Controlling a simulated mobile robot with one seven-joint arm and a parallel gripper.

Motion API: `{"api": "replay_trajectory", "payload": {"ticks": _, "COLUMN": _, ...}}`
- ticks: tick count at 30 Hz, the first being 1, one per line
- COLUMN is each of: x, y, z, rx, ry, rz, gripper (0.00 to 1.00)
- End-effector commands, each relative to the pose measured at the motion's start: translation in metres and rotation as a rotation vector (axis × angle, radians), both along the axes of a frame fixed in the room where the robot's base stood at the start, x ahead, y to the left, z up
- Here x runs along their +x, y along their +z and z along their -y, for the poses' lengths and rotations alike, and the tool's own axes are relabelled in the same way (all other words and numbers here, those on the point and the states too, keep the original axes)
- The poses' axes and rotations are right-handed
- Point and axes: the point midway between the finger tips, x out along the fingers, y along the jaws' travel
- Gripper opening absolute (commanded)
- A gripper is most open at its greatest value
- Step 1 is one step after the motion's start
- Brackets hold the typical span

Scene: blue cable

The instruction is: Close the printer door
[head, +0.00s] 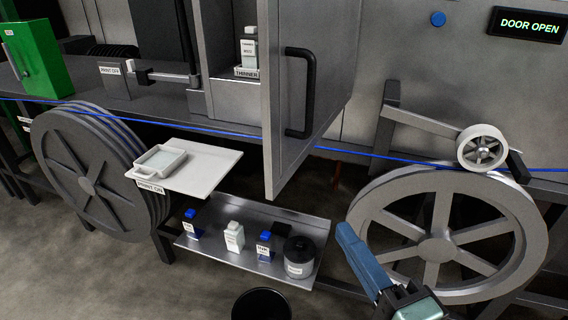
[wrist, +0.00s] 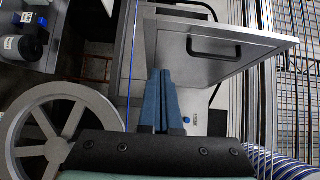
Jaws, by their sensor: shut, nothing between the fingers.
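The grey printer door (head: 335,75) stands open, swung outward from the printer cabinet, with a black bar handle (head: 290,92) on its face. A sign (head: 530,25) at the top right reads "DOOR OPEN". My gripper (head: 345,230) has blue fingers that are shut and empty. In the head view it is below and right of the door's lower edge, in front of the right wheel. In the wrist view the door (wrist: 225,75) and handle (wrist: 213,46) lie beyond the fingertips (wrist: 163,72), which look apart from the handle.
A spoked wheel (head: 433,247) stands right, with a small white roller (head: 482,147) above it. A blue cable (head: 360,154) runs across behind the door. A white tray shelf (head: 210,165) and a lower shelf with bottles (head: 215,255) stand left of the door.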

Motion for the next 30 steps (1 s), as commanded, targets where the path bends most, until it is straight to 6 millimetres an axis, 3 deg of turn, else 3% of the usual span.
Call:
{"api": "replay_trajectory", "payload": {"ticks": 5, "x": 0.012, "y": 0.001, "z": -0.005, "rx": 0.020, "ry": 0.009, "rz": -0.007, "gripper": 0.00}}
{"api": "replay_trajectory", "payload": {"ticks": 18, "x": 0.095, "y": 0.003, "z": -0.038, "rx": 0.015, "ry": 0.009, "rz": -0.006, "gripper": 0.00}}
{"api": "replay_trajectory", "payload": {"ticks": 24, "x": 0.105, "y": 0.001, "z": -0.064, "rx": 0.015, "ry": 0.007, "rz": -0.007, "gripper": 0.00}}
{"api": "replay_trajectory", "payload": {"ticks": 30, "x": 0.108, "y": -0.001, "z": -0.072, "rx": 0.014, "ry": 0.005, "rz": -0.004, "gripper": 0.00}}
